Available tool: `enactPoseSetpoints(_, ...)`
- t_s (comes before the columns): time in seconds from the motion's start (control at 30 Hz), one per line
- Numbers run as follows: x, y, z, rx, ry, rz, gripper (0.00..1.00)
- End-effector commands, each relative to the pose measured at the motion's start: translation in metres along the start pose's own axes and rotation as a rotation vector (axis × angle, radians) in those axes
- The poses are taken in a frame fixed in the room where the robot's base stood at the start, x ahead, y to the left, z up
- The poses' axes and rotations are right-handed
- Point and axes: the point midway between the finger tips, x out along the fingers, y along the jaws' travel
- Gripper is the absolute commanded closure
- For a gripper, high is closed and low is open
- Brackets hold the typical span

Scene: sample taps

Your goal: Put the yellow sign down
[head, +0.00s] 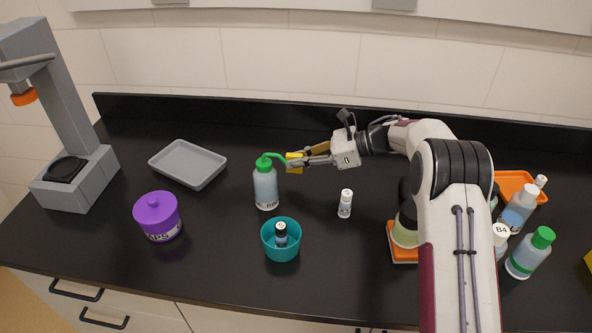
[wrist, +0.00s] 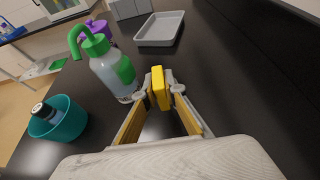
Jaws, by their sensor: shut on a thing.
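The yellow sign (wrist: 160,88) is held between the fingertips of my gripper (wrist: 162,92) and shows as a narrow upright slab in the wrist view. In the head view the yellow sign (head: 294,160) is partly covered by my gripper (head: 305,161) and by the spout of a bottle. My gripper is shut on it above the black counter (head: 330,255). The green-capped wash bottle (head: 266,188) stands just left of the sign; I cannot tell whether they touch.
A grey tray (head: 188,164) and a purple jar (head: 157,217) lie to the left. A teal bowl (head: 281,252) holding a small bottle stands in front, with a white-capped vial (head: 345,204) nearby. Several bottles crowd the right. Counter between tray and wash bottle is clear.

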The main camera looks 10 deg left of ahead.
Motion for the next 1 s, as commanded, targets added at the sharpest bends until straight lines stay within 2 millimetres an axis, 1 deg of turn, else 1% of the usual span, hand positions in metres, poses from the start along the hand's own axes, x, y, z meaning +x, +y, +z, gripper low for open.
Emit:
enactPoseSetpoints(0.27,0.000,0.000,0.000,-0.001,0.000,0.000,1.00)
enactPoseSetpoints(0.37,0.002,0.000,-0.004,0.000,0.000,0.000,1.00)
enactPoseSetpoints(0.6,0.011,0.000,-0.026,0.001,0.000,0.001,1.00)
enactPoseSetpoints(0.7,0.013,0.000,-0.032,0.000,0.000,0.000,1.00)
enactPoseSetpoints(1.0,0.014,0.000,-0.034,-0.001,0.000,-0.001,1.00)
